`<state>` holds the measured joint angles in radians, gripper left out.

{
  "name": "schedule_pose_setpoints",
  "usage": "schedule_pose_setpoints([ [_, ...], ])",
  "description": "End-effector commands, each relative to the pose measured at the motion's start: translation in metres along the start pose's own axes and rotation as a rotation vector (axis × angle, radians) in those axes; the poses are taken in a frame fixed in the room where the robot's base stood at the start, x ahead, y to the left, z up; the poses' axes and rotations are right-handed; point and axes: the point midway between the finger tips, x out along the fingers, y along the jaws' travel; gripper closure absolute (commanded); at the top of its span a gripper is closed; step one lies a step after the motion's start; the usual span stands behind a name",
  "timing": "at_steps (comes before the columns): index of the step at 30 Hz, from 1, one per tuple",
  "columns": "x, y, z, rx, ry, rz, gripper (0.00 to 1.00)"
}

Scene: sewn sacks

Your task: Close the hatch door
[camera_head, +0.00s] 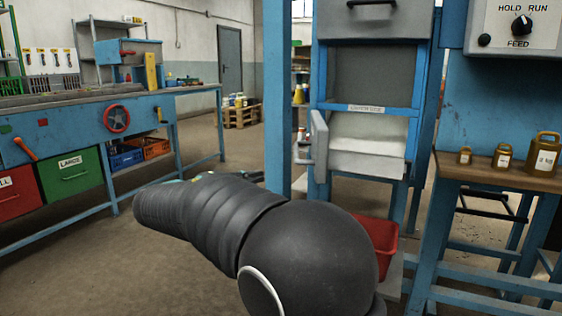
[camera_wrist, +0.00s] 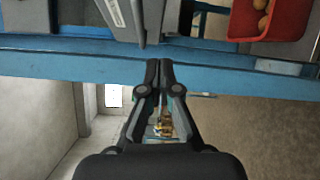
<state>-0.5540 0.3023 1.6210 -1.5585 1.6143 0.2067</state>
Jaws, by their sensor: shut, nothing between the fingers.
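The hatch door (camera_head: 319,146) is a small grey panel with a handle on its left side. It stands open, swung out at the left edge of the pale hatch opening (camera_head: 368,130) in the blue-framed machine. In the wrist view a grey upright panel (camera_wrist: 154,20), which looks like this door, shows just beyond the fingertips. My gripper (camera_wrist: 160,66) is shut and empty, its fingertips close together in front of a blue beam. I cannot tell whether they touch anything. In the head view my dark arm hides most of the gripper.
A blue post (camera_head: 277,100) stands just left of the hatch. A red bin (camera_head: 381,240) sits below the hatch; the wrist view shows round brown things in it. A bench with brown weights (camera_head: 503,156) is at the right. Open floor lies at the left.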

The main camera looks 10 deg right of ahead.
Motion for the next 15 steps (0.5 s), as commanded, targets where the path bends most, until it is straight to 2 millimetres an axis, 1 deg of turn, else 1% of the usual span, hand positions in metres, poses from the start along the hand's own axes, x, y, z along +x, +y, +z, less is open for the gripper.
schedule_pose_setpoints([
  [1,-0.009,0.002,-0.013,0.001,0.006,0.043,1.0],
  [3,-0.018,0.007,-0.024,0.007,0.01,0.089,1.0],
  [7,-0.024,0.011,-0.032,0.014,0.013,0.13,1.0],
  [11,-0.014,0.014,-0.033,0.016,0.012,0.136,1.0],
  [15,0.009,0.017,-0.032,0.015,0.01,0.135,1.0],
])
